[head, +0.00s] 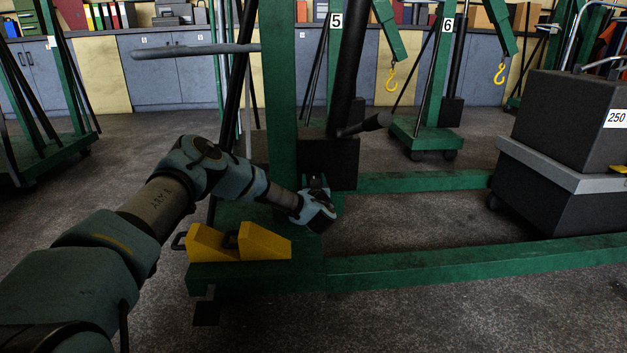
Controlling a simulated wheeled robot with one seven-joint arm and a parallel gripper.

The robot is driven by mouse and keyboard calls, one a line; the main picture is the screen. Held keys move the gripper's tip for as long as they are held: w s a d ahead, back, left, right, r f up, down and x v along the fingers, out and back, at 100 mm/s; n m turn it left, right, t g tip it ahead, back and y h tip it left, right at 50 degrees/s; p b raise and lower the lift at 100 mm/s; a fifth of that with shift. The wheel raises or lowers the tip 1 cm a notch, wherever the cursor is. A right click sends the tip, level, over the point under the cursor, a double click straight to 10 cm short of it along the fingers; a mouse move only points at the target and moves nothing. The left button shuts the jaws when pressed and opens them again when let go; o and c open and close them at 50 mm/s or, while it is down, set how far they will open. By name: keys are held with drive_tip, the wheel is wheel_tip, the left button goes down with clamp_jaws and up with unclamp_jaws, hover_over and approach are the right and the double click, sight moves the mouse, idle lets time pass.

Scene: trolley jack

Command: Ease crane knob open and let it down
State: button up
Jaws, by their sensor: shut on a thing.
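The nearest green crane stands in the middle of the head view, with its upright post (281,100) and a black ram (346,70) beside it. A black pump block (335,163) sits at the foot of the ram, and a black handle stub (366,126) sticks out to the right above it. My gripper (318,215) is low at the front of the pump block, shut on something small. The knob itself is hidden by my gripper, so its turn cannot be seen.
Yellow wedges (262,242) sit on the crane's base left of my gripper. Green legs (480,258) run right along the floor. A dark weight marked 250 (570,120) rests on a trolley at right. Other cranes with yellow hooks (391,78) stand behind, before blue cabinets (175,75).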

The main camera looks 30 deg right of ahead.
drive_tip(key=shift+c, duration=1)
